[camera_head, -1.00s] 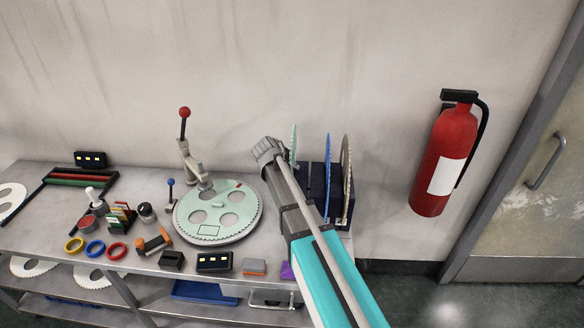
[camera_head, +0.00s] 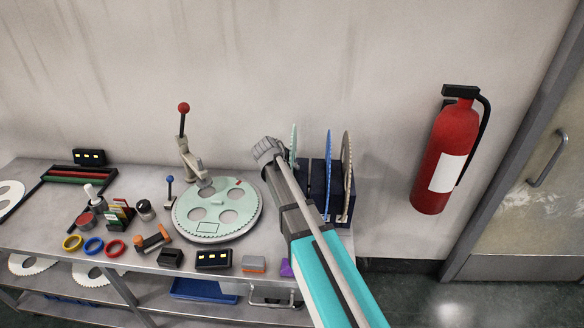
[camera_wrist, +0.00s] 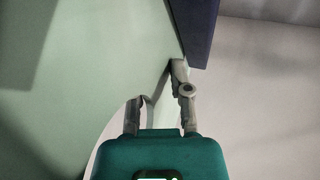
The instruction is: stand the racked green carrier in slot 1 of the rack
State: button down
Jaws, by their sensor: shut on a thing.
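The pale green carrier (camera_head: 294,146) stands on edge at the left end of the dark blue rack (camera_head: 318,178). My arm hides most of it in the head view. In the wrist view the carrier (camera_wrist: 75,70) is a large pale green face filling the left side, and a dark blue part of the rack (camera_wrist: 200,28) shows at the top. My gripper (camera_wrist: 160,92) is shut on the carrier near its edge. In the head view the fingers are hidden behind my wrist. I cannot tell whether the carrier is fully seated in a slot.
A blue carrier (camera_head: 328,172) and a brown-grey one (camera_head: 346,172) stand in the rack to the right. A round plate with a pale green holed disc (camera_head: 218,208) and a red-knobbed lever (camera_head: 183,125) are left of my arm. Small items crowd the bench front.

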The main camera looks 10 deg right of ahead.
jog(key=shift+f+b, duration=0.6)
jog(key=shift+f, duration=0.05)
jog(key=shift+c, duration=2.4)
grip_release()
jog(key=shift+s+r, duration=0.1)
